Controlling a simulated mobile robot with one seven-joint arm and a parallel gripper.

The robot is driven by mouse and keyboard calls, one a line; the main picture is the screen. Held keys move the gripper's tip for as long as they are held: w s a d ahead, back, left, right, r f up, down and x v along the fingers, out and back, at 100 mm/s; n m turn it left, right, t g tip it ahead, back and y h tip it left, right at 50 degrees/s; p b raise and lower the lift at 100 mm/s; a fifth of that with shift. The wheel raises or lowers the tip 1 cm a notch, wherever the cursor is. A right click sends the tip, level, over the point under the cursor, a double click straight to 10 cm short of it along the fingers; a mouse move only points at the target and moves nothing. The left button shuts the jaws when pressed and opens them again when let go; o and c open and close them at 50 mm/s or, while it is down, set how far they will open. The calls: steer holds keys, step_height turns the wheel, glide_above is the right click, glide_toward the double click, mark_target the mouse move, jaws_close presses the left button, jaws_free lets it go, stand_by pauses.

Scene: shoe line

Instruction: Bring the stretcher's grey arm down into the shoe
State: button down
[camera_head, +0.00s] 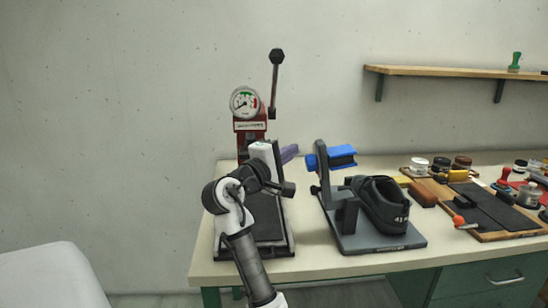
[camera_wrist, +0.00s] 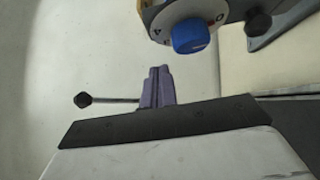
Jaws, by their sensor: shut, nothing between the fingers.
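The black shoe (camera_head: 383,205) stands on the stretcher's dark grey base (camera_head: 375,243). The stretcher's grey upright part (camera_head: 321,155) rises at the left of the shoe, and a blue block (camera_head: 343,157) sits at its top, above and apart from the shoe. I cannot tell exactly which part is the grey arm. My gripper (camera_head: 289,153) has purple fingers, left of the blue block and apart from it. In the wrist view the fingers (camera_wrist: 157,88) are together and hold nothing. Their tips are partly hard to make out.
A red press with a round gauge (camera_head: 245,102) and an upright lever (camera_head: 276,85) stands behind my arm. Tools and jars cover the table's right side. A shelf (camera_head: 460,72) hangs above. The wrist view shows a blue knob (camera_wrist: 190,35) on a numbered dial.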

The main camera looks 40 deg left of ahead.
steer(key=shift+w+d+r, duration=0.15)
steer(key=shift+w+d, duration=0.45)
steer(key=shift+w+d+r, duration=0.15)
steer(key=shift+w+d, duration=0.4)
steer(key=shift+w, duration=0.05)
steer(key=shift+p, duration=0.35)
